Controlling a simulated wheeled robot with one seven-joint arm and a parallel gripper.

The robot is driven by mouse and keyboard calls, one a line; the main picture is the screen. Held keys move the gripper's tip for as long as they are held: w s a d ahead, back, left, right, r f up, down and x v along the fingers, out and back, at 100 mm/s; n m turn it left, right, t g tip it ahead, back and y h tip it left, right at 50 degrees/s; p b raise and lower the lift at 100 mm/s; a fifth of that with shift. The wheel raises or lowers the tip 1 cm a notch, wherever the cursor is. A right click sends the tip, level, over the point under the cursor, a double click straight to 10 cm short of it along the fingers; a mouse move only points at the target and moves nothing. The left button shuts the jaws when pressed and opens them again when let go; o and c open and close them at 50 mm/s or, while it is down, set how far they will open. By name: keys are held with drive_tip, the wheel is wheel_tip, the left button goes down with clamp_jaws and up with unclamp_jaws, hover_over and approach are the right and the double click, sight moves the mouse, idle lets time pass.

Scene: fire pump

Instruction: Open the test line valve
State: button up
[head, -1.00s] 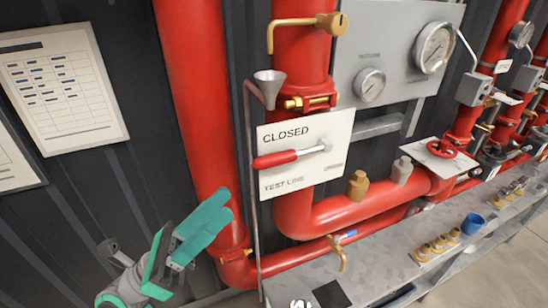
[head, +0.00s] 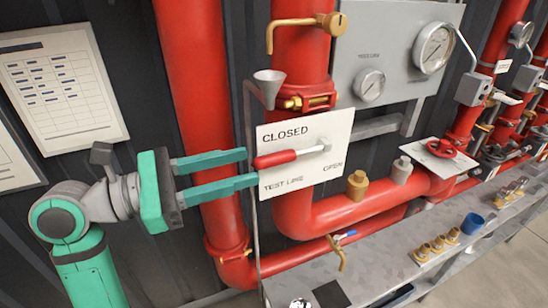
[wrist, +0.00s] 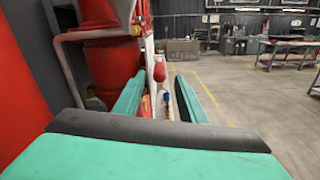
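The test line valve has a red lever handle (head: 275,159) that points left across a white plate (head: 318,131). The plate reads CLOSED at the top, TEST LINE at the bottom and OPEN at the lower right. The lever's tip lies near the CLOSED side. My gripper (head: 251,168) is open, its two green fingers pointing right, one above and one below the level of the handle's left end. In the wrist view the red handle end (wrist: 159,72) shows between and beyond the fingers. I cannot tell whether they touch it.
A thin grey drain pipe with a funnel (head: 269,76) runs down beside the plate, close to the fingertips. A large red pipe (head: 198,90) stands behind my gripper. A grey shelf (head: 365,270) with small brass parts runs along the lower right.

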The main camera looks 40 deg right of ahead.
sight(293, 154)
drive_tip(key=x, duration=0.7)
drive_tip(key=shift+d, duration=0.15)
clamp_jaws()
